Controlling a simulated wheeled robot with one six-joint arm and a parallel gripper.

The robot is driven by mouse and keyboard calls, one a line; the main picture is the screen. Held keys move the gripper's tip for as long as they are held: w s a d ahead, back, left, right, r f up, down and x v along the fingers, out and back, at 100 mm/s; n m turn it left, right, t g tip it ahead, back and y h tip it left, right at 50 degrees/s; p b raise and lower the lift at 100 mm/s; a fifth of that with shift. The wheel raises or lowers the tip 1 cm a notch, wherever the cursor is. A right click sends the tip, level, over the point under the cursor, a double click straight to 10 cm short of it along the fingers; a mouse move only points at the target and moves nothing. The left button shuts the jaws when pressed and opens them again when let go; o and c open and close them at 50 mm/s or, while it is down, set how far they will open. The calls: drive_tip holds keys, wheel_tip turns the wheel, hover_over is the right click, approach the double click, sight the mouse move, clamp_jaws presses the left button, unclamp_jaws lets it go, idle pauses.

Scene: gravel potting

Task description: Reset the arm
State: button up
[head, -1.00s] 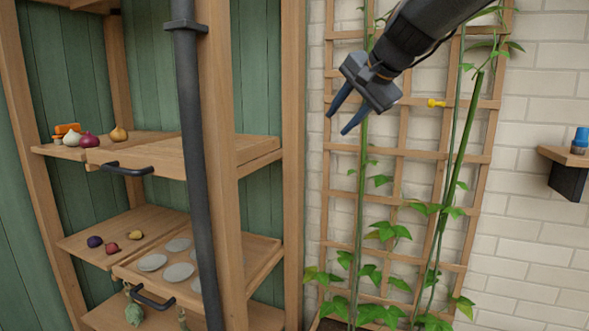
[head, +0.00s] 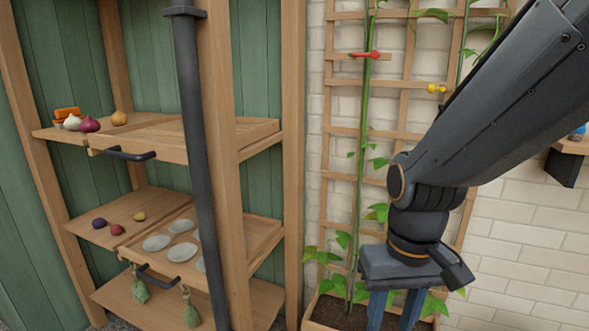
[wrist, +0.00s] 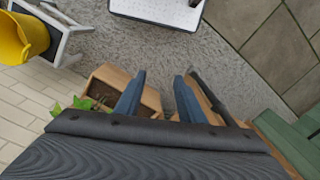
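My gripper (head: 397,306) hangs pointing down in front of the trellis, above the wooden planter at the bottom of the head view. Its two blue fingers are spread apart with nothing between them. In the wrist view the gripper (wrist: 160,95) also shows open and empty, with the planter (wrist: 150,101) below and grey gravel floor beyond. My arm reaches in from the upper right of the head view and hides part of the trellis and plants.
A wooden shelf unit (head: 293,150) with pull-out trays stands at left. The trellis (head: 345,132) carries climbing plants, a red clip (head: 372,55) and a yellow clip (head: 437,88). A yellow bucket (wrist: 22,38) and a white tray (wrist: 160,8) show in the wrist view.

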drive_tip(key=d+r+p, duration=0.3)
drive_tip(key=r+p, duration=0.2)
drive_tip(key=p, duration=0.4)
drive_tip(key=shift+s+d+r+m, duration=0.15)
drive_tip(key=shift+s+d+m, duration=0.2)
drive_tip(key=shift+s+m, duration=0.05)
idle(1.1)
